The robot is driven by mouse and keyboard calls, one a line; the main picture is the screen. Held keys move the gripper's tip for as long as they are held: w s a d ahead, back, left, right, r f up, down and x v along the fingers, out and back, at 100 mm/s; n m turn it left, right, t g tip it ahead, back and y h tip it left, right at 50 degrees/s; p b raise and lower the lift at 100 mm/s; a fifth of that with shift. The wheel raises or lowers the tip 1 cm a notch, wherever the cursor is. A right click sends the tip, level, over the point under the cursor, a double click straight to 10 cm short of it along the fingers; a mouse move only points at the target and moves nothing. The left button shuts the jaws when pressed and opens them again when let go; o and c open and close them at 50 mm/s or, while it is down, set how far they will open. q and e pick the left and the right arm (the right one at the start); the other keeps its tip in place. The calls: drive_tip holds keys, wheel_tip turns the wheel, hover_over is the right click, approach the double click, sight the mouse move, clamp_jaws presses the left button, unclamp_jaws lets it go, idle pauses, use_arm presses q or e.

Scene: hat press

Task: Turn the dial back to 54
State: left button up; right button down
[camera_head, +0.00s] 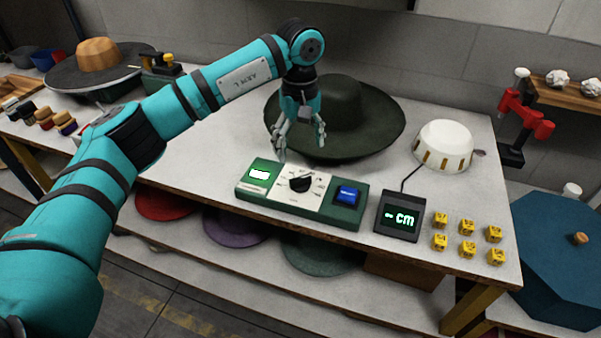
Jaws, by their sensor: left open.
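The dial is a black round knob (300,183) on the white middle plate of a green control box (346,213) on the table. Marks surround it, too small to read. A lit screen (259,174) is on the box's left side and a blue button (347,194) on its right. My left gripper (300,148) hangs fingers down, open and empty, above and behind the box, apart from the dial. My right gripper is not in view.
A dark green wide-brimmed hat (355,120) lies right behind the gripper. A small display reading "- cm" (399,216), a white dome-shaped device (443,146) and several yellow cubes (467,249) are to the right. The white table (205,150) is clear left of the box.

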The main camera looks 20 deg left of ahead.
sight(300, 178)
use_arm(q)
wheel_tip(300, 178, down, 7)
drive_tip(key=shift+f+p, duration=0.1)
drive_tip(key=shift+p, duration=0.45)
wheel_tip(300, 178, down, 2)
drive_tip(key=shift+f, duration=0.45)
drive_tip(key=c, duration=1.2)
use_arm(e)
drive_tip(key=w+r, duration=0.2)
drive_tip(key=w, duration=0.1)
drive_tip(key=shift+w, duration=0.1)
